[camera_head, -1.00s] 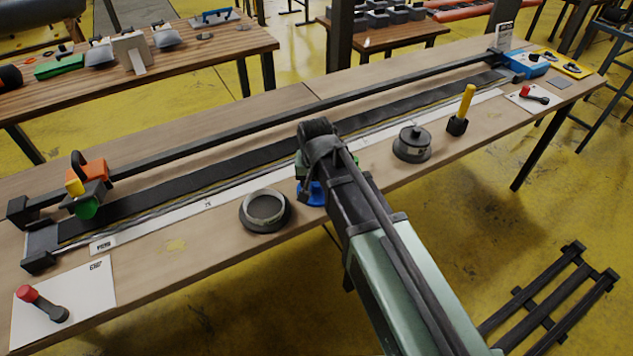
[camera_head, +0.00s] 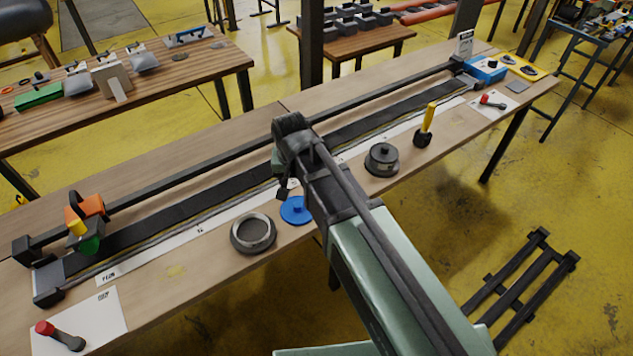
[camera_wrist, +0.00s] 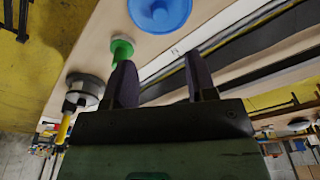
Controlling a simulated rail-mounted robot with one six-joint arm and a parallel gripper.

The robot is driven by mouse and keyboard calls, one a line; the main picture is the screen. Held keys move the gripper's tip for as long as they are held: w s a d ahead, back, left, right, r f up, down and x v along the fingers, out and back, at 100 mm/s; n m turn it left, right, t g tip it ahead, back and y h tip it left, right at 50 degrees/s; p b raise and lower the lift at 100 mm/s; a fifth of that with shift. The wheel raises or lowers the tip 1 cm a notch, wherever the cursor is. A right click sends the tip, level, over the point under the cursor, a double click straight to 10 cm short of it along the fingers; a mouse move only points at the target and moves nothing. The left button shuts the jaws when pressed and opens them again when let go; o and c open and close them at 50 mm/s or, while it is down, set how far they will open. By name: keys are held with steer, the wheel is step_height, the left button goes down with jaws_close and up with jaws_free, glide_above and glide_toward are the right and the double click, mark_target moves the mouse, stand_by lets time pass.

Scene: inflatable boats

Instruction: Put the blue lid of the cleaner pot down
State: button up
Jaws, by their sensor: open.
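The blue lid (camera_head: 296,211) lies flat on the workbench, knob up, beside the open round dark pot (camera_head: 240,241) and apart from it. The lid also shows at the top of the wrist view (camera_wrist: 172,22), beyond the fingertips. My gripper (camera_wrist: 160,75) is open, with nothing between its two dark fingers. In the head view my gripper (camera_head: 284,190) is just left of and above the lid, partly hidden by my arm. I cannot tell its exact height.
A closed dark pot (camera_head: 382,162) and a yellow-handled tool (camera_head: 428,122) stand to the right. A green-topped object (camera_wrist: 122,48) shows near one finger in the wrist view. A dark belt (camera_head: 200,208) and long rail (camera_head: 180,175) run behind. Bare wood lies left of the open pot.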

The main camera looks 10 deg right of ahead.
steer(key=s+d, duration=0.5)
steer(key=d, duration=0.3)
steer(key=s+d+n+g, duration=0.1)
steer(key=s+d, duration=0.3)
steer(key=d, duration=0.4)
steer(key=shift+s+d, duration=0.3)
steer(key=shift+s, duration=0.05)
steer(key=shift+f, duration=0.1)
